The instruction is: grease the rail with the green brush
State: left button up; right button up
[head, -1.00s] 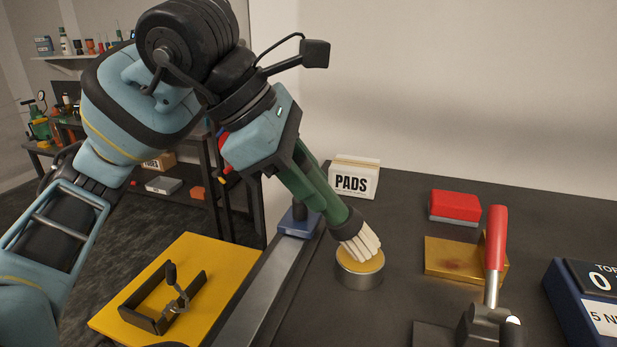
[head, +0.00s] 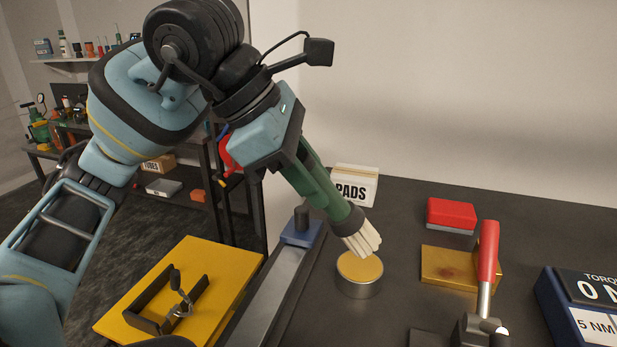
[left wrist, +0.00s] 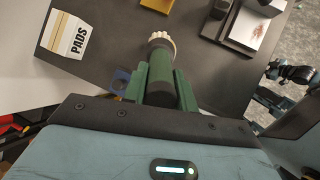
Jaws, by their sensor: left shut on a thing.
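My left gripper (head: 318,185) is shut on the green brush (head: 348,219), which tilts down to the right with pale bristles. Its handle also shows between the fingers in the left wrist view (left wrist: 162,80). The bristle tips are just above the far side of a round tin (head: 360,285) with a yellowish top. In the head view I cannot tell a small gap from a touch. The grey metal rail (head: 266,294) runs along the bench's left edge, left of the tin. A blue block (head: 301,232) sits at its far end. My right gripper is out of view.
A PADS box (head: 354,186) stands behind the brush. A red block (head: 451,213), a brass plate (head: 449,266) and a red-handled clamp (head: 487,255) are to the right, with a torque display box (head: 590,300) beyond. A yellow platform (head: 225,270) lies left of the rail.

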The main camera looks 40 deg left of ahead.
pick_arm(q)
jog(key=shift+r+p, duration=0.45)
jog(key=shift+r, duration=0.35)
jog(key=shift+r+p, duration=1.1)
jog(key=shift+r, duration=0.2)
